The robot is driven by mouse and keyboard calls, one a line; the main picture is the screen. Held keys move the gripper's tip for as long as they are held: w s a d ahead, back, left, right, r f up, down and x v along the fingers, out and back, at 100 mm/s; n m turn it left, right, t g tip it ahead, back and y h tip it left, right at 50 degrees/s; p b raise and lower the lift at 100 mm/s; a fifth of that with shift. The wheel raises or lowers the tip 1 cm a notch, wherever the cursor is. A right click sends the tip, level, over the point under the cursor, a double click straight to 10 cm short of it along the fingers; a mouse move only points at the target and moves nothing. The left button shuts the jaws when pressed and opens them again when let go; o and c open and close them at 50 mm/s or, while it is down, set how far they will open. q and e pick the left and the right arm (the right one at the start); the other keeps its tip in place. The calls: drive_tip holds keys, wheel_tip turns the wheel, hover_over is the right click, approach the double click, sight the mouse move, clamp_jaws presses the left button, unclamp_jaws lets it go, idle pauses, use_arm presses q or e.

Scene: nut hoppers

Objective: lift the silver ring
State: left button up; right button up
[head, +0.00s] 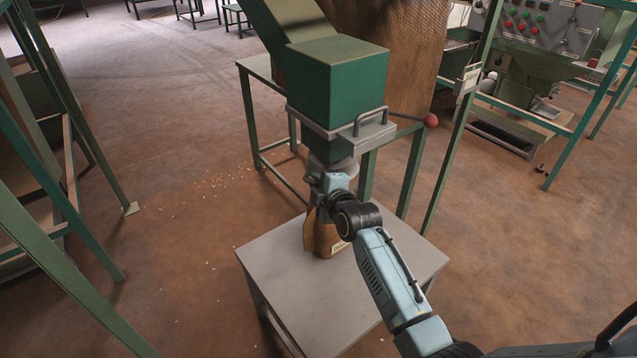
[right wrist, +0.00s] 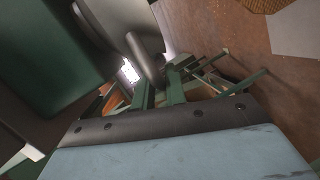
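The silver ring (head: 346,165) sits around the spout below the green hopper (head: 338,88), just under the hopper's grey slide frame. My right gripper (head: 328,183) is at the spout, directly below the ring and very close to it. Its fingers are hidden by the wrist, so I cannot tell whether they are open or touch the ring. A brown paper bag (head: 322,236) stands under the spout on the grey table (head: 285,289). The right wrist view shows a blurred grey curved part (right wrist: 128,18) close up, beside the green hopper. My left gripper is not in view.
The slide frame has a grey handle (head: 369,120) and a lever with a red knob (head: 431,121) on its right. Green posts (head: 456,150) stand behind. Green racks (head: 62,185) are at the left. Small bits lie scattered on the floor left of the table.

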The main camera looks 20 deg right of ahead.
drive_tip(key=o, duration=0.4)
drive_tip(key=shift+r, duration=0.35)
drive_tip(key=shift+f, duration=0.1)
